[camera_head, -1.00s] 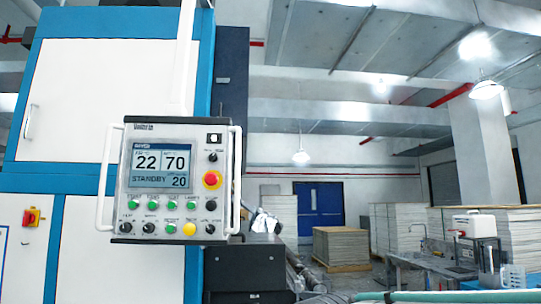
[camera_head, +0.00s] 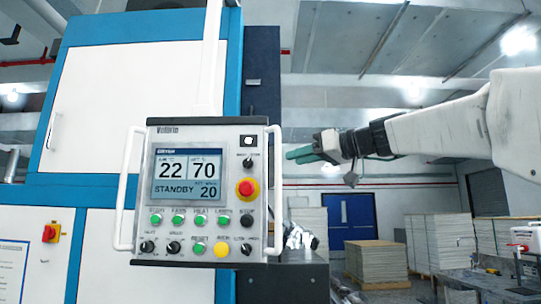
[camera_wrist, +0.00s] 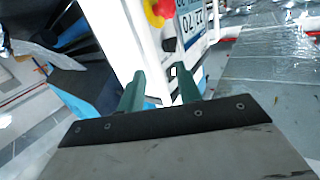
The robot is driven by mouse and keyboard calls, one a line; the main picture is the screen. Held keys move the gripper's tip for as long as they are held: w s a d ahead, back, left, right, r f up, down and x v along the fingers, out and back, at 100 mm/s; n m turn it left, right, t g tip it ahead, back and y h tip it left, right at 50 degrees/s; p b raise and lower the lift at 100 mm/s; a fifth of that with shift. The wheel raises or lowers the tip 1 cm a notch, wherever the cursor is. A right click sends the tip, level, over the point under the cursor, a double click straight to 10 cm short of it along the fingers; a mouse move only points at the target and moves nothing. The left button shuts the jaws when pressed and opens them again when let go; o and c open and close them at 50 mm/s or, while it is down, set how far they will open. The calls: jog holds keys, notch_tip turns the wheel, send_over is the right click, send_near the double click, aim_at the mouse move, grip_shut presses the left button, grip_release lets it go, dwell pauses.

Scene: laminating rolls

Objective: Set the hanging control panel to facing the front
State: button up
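The hanging control panel (camera_head: 203,222) faces my head camera with its screen and buttons in full view. It hangs from a white post (camera_head: 211,60) and has white bar handles on its left (camera_head: 128,190) and right (camera_head: 275,190) sides. My gripper (camera_head: 298,155) has green fingers and is to the right of the panel, near the height of the screen. In the wrist view the two fingers (camera_wrist: 160,90) stand apart with nothing clearly between them. The panel's screen (camera_wrist: 192,22) and red knob (camera_wrist: 157,12) show upside down beyond them, beside white bars.
A large white and blue machine (camera_head: 130,90) stands behind the panel. A red and yellow switch (camera_head: 51,233) is on its lower left. Stacks of boards (camera_head: 376,262), a blue door (camera_head: 350,217) and a work table (camera_head: 480,285) are at the back right.

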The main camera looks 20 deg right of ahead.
jog(key=w+a+r+t, duration=0.1)
jog(key=w+a+r, duration=0.2)
jog(key=w, duration=0.3)
jog(key=shift+w+a+r+n, duration=0.15)
jog(key=shift+w+a+n, duration=0.15)
jog(key=shift+w+a, duration=0.1)
grip_shut()
